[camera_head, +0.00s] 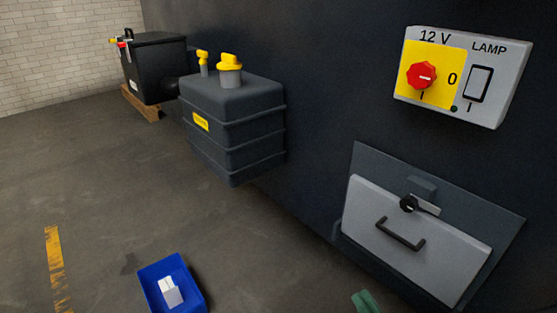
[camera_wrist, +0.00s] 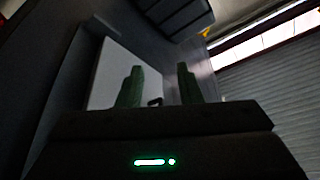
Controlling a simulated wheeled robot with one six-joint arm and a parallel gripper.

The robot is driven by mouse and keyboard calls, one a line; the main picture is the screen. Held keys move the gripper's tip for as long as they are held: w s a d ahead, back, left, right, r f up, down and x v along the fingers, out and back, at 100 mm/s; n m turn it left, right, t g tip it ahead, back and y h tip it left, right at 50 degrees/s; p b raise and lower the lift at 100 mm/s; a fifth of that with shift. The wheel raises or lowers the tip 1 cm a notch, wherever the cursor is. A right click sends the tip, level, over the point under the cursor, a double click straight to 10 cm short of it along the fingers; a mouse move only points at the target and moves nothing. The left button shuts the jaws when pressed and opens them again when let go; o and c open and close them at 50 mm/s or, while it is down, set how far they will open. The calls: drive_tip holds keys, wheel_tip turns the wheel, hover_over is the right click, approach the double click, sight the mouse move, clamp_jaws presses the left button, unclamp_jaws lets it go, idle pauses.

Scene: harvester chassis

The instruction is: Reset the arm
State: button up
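My gripper (camera_wrist: 159,68) shows two green fingers standing well apart with nothing between them. In the head view, only a green finger piece shows at the bottom edge, below the grey compartment door (camera_head: 385,240). The same pale door (camera_wrist: 112,68) and part of its black handle (camera_wrist: 155,101) show beyond the fingers in the wrist view. Most of my arm is out of view, so its overall pose cannot be told.
A grey switch box (camera_head: 496,108) with a red knob (camera_head: 422,75) is on the dark chassis wall. A ribbed tank (camera_head: 235,125) with yellow caps stands out left of the door. A blue bin (camera_head: 188,300) holding white items sits on the floor. Open floor lies left.

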drive_tip(key=shift+f+n+y+b, duration=0.4)
drive_tip(key=shift+f+n+b, duration=0.1)
drive_tip(key=shift+f+n, duration=0.1)
